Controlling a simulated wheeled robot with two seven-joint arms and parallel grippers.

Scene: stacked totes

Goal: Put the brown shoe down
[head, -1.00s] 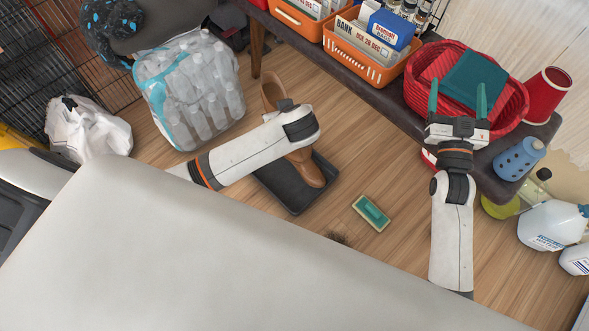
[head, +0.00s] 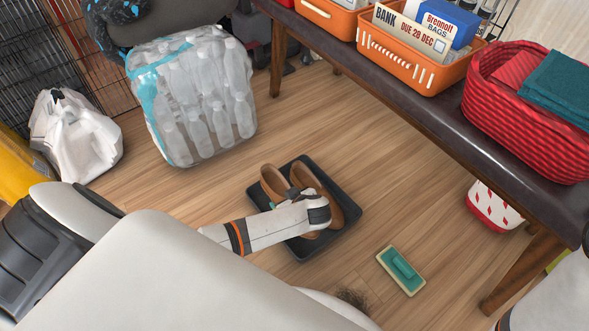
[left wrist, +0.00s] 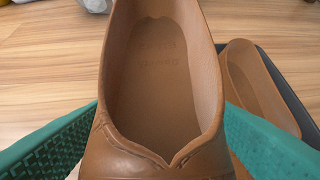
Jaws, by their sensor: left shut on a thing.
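Two brown shoes are at the black tray (head: 345,212) on the floor in the head view. My left gripper (left wrist: 162,122) is shut on the left brown shoe (head: 275,184), its green fingers on either side of it. That shoe fills the middle of the left wrist view (left wrist: 155,60), its opening facing the camera. The other brown shoe (head: 316,186) is close to its right, in the tray; it shows at the right of the left wrist view (left wrist: 262,80). I cannot tell whether the held shoe touches the tray. My right gripper is out of view.
A green-topped brush (head: 401,268) lies on the floor right of the tray. A pack of bottles (head: 195,95) and a white bag (head: 75,135) stand at the left. A dark bench (head: 440,120) with orange baskets (head: 415,58) and a red basket (head: 520,120) runs along the right.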

